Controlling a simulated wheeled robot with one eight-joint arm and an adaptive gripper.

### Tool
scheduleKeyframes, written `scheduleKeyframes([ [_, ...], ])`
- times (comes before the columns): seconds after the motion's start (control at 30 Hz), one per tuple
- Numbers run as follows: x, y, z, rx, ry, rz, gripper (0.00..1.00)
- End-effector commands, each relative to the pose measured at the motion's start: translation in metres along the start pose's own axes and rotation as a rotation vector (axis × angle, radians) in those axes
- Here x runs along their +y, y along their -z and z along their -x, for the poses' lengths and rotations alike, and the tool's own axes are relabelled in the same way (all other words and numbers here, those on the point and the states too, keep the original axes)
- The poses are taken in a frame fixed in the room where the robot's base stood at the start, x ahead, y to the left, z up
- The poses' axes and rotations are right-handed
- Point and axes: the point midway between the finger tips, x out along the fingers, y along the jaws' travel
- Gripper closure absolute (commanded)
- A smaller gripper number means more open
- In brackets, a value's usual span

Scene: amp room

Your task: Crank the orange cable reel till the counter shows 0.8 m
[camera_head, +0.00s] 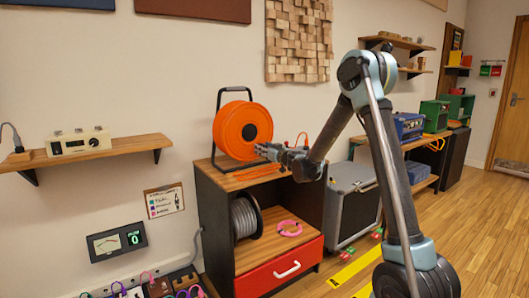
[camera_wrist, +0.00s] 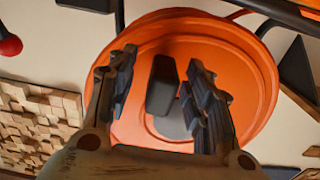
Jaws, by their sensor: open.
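The orange cable reel (camera_head: 240,130) stands upright in a black frame on top of a dark cabinet, and its round face fills the middle of the wrist view (camera_wrist: 250,85). My gripper (camera_head: 262,151) is at the reel's lower right front. In the wrist view my gripper (camera_wrist: 162,62) is open, one ridged finger on each side of a dark knob-like handle (camera_wrist: 162,85). Gaps show on both sides of the handle; I cannot tell whether a finger touches it. A wall panel (camera_head: 118,242) has a dial and a green digit that looks like 0; no readout in metres is legible.
The dark cabinet (camera_head: 218,215) holds a grey cable spool (camera_head: 246,217), a pink cable coil (camera_head: 289,229) and a red drawer (camera_head: 280,272). A grey case (camera_head: 352,200) stands to its right. A wooden shelf (camera_head: 95,153) is on the left wall. Wooden floor is open at the right.

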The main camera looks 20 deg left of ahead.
Motion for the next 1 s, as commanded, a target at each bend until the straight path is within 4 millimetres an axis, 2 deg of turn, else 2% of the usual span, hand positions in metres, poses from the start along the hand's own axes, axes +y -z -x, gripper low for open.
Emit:
scheduleKeyframes([
  [0.37,0.000,0.000,0.004,0.000,0.000,0.000,0.53],
  [1.0,0.000,0.000,0.065,0.000,0.000,0.000,0.53],
])
